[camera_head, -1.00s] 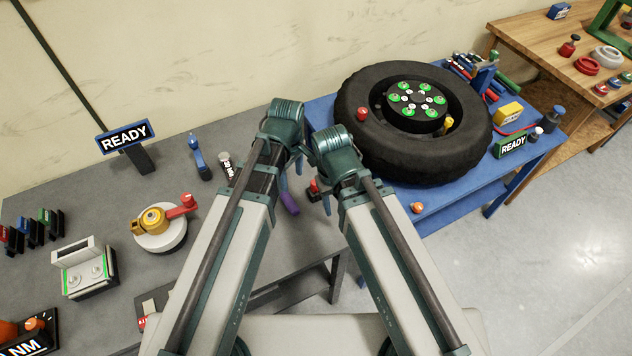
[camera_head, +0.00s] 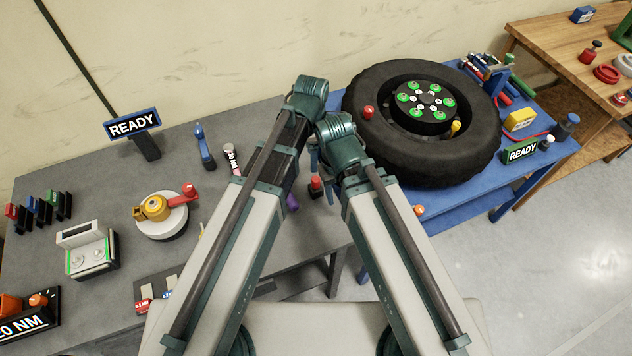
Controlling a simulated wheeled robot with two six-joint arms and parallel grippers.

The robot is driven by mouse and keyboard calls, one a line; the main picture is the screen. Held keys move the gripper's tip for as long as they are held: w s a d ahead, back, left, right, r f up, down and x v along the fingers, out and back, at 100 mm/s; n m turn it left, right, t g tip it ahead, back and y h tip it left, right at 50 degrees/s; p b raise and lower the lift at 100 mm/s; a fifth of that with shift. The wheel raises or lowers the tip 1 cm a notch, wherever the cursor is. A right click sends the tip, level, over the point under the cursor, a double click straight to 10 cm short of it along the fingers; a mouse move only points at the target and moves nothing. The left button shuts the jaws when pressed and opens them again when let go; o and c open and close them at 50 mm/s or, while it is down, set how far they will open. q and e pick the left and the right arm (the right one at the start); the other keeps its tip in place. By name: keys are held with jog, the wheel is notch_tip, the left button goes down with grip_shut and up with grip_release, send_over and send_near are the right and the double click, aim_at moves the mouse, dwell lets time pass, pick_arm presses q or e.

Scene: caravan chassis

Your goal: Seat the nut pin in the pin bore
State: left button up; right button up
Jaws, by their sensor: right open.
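My right gripper (camera_head: 315,164) is small in the picture, beside its teal wrist, above the right end of the grey bench. It is open, and I see nothing between its fingers. My left gripper is hidden behind its own arm and wrist, so its jaws cannot be read. I cannot single out the nut pin or the pin bore. A red-topped dark piece (camera_head: 316,187) stands just below my right gripper. A purple piece (camera_head: 292,203) is partly covered by my left arm. The black wheel (camera_head: 425,165) lies on the blue bench, its hub (camera_head: 428,102) ringed with green-marked nuts.
The grey bench (camera_head: 110,190) holds a READY sign (camera_head: 133,122), a blue tool (camera_head: 204,147), a round yellow-and-red fixture (camera_head: 160,212) and a white-and-green fixture (camera_head: 88,250). A red knob (camera_head: 368,112) and a yellow piece (camera_head: 456,127) are at the wheel. Open floor lies at right.

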aim_at(315, 178)
pick_arm(q)
notch_tip(315, 178, down, 9)
jog(key=b, duration=0.8)
jog(key=shift+r, duration=0.15)
pick_arm(e)
notch_tip(315, 178, down, 9)
jog(key=shift+r, duration=0.2)
pick_arm(q)
jog(key=shift+b, duration=0.3)
pick_arm(e)
jog(key=shift+f, duration=0.1)
pick_arm(q)
jog(key=f+b, duration=0.5)
jog(key=shift+w+d+f, duration=0.15)
jog(key=shift+w+d, duration=0.2)
jog(key=shift+d, duration=0.05)
pick_arm(e)
notch_tip(315, 178, down, 5)
jog(key=shift+f, duration=0.1)
pick_arm(q)
grip_shut()
